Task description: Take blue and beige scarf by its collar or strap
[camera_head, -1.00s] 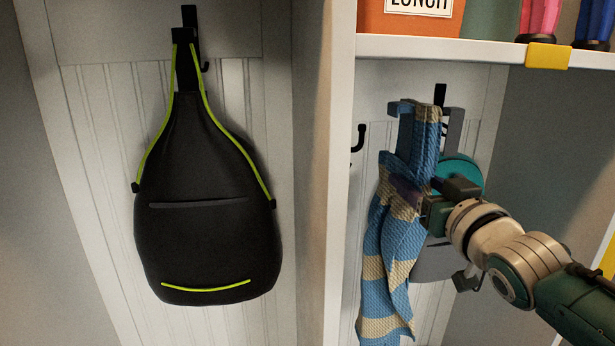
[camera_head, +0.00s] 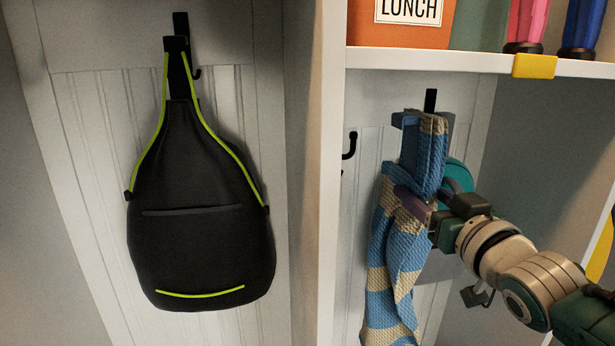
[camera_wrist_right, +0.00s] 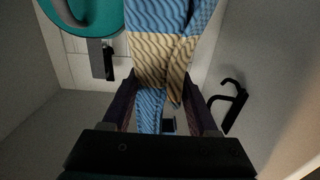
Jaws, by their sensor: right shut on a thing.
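The blue and beige striped scarf (camera_head: 392,262) hangs in the right cubby, its folded top loop near a black hook (camera_head: 430,100) on the back wall. I cannot tell whether the loop still rests on the hook. My right gripper (camera_head: 418,202) is shut on the scarf below the loop. In the right wrist view the scarf (camera_wrist_right: 160,60) runs between the two fingers of my right gripper (camera_wrist_right: 162,100). The far finger is partly hidden by the cloth in the head view. My left gripper is not in view.
A black backpack with lime trim (camera_head: 200,215) hangs in the left cubby. A white divider (camera_head: 318,200) separates the cubbies. A shelf (camera_head: 430,60) above holds an orange lunch box (camera_head: 400,28) and boots (camera_head: 527,25). A teal round thing (camera_head: 460,175) and an empty hook (camera_head: 350,145) are close by.

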